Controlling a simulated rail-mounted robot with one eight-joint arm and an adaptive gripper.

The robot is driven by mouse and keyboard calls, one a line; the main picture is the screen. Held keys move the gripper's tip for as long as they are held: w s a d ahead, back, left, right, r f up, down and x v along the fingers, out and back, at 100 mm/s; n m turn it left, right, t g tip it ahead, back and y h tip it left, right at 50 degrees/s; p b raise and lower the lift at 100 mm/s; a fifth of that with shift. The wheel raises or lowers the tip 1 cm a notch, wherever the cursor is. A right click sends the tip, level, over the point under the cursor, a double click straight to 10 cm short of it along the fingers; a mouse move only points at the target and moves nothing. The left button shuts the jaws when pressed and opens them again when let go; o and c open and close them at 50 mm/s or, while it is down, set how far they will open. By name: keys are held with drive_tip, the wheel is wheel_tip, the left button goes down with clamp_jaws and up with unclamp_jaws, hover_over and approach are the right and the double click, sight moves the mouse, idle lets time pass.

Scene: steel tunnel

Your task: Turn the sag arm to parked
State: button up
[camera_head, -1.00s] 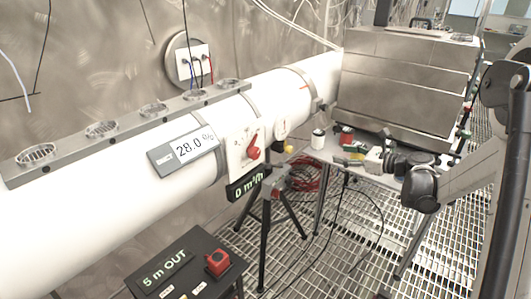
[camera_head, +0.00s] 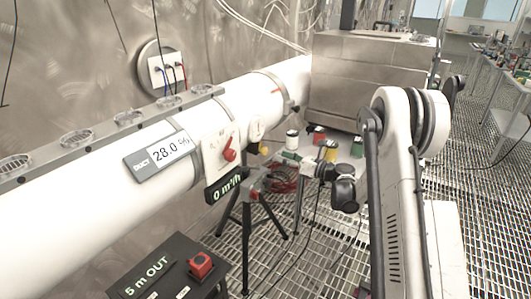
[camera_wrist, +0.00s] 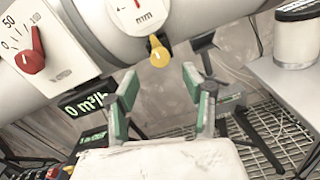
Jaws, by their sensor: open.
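A small yellow-knobbed arm (camera_wrist: 159,52) hangs below a white gauge plate with a red needle and "mm" marking (camera_wrist: 143,14) on the white duct; I take it for the sag arm. Its yellow end also shows small in the head view (camera_head: 264,150). My gripper (camera_wrist: 160,76) is open and empty in the wrist view, with green-padded fingers. The yellow knob appears just above the gap between the fingertips, with no clear contact. In the head view my gripper (camera_head: 288,157) is to the right of the yellow knob, and its fingers are small there.
A red dial knob (camera_wrist: 30,62) on a white plate is left of the gauge. A "0 m³/h" display (camera_wrist: 88,101) hangs below. A white pot (camera_wrist: 297,38) stands on the bench at right. A tripod (camera_head: 250,215) stands under the duct.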

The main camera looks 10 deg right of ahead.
sight(267, 151)
drive_tip(key=x, duration=0.7)
drive_tip(key=shift+w+a, duration=0.25)
clamp_jaws()
drive_tip(key=shift+f, duration=0.1)
